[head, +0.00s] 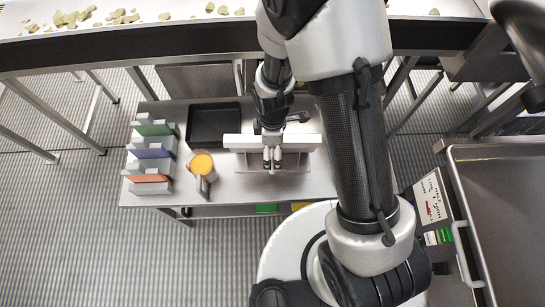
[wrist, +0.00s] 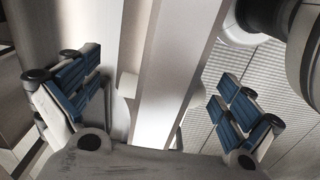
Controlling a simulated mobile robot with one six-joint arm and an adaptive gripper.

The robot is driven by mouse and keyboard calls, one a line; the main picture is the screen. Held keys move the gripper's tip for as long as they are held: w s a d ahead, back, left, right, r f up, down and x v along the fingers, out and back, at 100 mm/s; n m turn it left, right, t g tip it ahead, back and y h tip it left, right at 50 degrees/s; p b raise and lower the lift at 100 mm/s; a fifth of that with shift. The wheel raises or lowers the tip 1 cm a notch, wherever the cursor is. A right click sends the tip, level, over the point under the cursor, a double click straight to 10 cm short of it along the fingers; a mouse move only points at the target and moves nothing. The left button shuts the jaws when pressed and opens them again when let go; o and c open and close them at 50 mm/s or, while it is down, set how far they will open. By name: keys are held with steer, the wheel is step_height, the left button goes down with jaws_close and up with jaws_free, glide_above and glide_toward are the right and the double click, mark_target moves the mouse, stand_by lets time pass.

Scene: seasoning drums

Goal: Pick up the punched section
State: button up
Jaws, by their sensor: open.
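A long pale bar (head: 306,141), which I take to be the punched section, lies crosswise on the steel table. No holes can be made out in it. My gripper (head: 272,165) hangs over the middle of the bar and hides part of it. In the wrist view my gripper (wrist: 158,72) is open, with blue-padded fingers wide apart. A long pale metal piece (wrist: 175,65) runs between the fingers, with a visible gap to the right finger. I cannot tell how deep the fingers reach around it.
A dark tray (head: 214,125) lies left of the bar on the steel table (head: 235,190). A jug with orange contents (head: 202,164) and a rack with coloured dividers (head: 150,152) stand further left. A conveyor (head: 150,38) crosses behind. A steel bin (head: 500,215) is at right.

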steer(key=shift+c, duration=0.4)
steer(key=shift+w, duration=0.1)
steer(key=c, duration=2.2)
steer(key=shift+r, duration=0.15)
